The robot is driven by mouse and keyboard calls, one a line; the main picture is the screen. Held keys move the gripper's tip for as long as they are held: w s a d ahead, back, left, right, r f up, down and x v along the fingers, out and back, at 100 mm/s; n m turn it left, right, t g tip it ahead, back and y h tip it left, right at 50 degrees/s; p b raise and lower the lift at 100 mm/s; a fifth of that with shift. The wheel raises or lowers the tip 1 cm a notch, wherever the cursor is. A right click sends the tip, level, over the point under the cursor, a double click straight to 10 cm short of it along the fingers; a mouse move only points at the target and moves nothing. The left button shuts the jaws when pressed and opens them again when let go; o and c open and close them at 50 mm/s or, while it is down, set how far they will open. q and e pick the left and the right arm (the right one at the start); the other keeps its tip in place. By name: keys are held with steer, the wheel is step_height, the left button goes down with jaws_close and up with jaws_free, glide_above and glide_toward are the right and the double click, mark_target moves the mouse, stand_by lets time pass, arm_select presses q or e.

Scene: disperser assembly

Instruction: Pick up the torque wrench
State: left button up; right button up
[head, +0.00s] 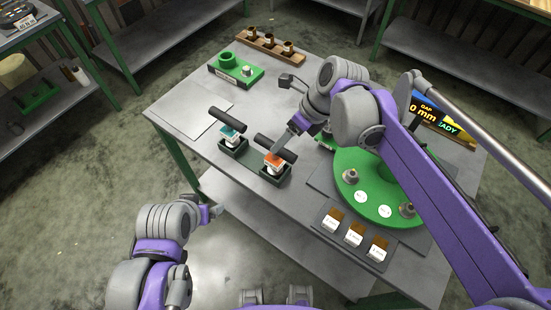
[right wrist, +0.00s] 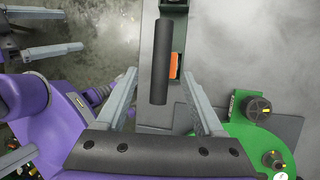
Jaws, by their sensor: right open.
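Two tools with black cylindrical handles stand in dark green holders near the table's front edge. One has a teal body (head: 232,131), the other an orange body (head: 273,160); I cannot tell from labels which is the torque wrench. My right gripper (head: 290,137) is open close to the orange tool's black handle (head: 276,148). In the right wrist view, that handle (right wrist: 163,50) lies between the two spread fingers (right wrist: 158,75), with the orange part (right wrist: 175,66) beside it; contact is not clear. My left gripper (head: 213,212) is off the table's front edge, open and empty.
A green round plate (head: 350,180) with metal parts fills the table's right side, near a display (head: 427,108). White-and-brown boxes (head: 354,236) stand in front of it. A green fixture (head: 240,70) and wooden rack (head: 270,45) stand behind. A white sheet (head: 198,117) lies left.

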mark_target(275, 160)
steer(key=x, duration=0.6)
steer(key=shift+w, duration=0.15)
jaws_close()
steer(key=shift+r, duration=0.1)
stand_by(1.2)
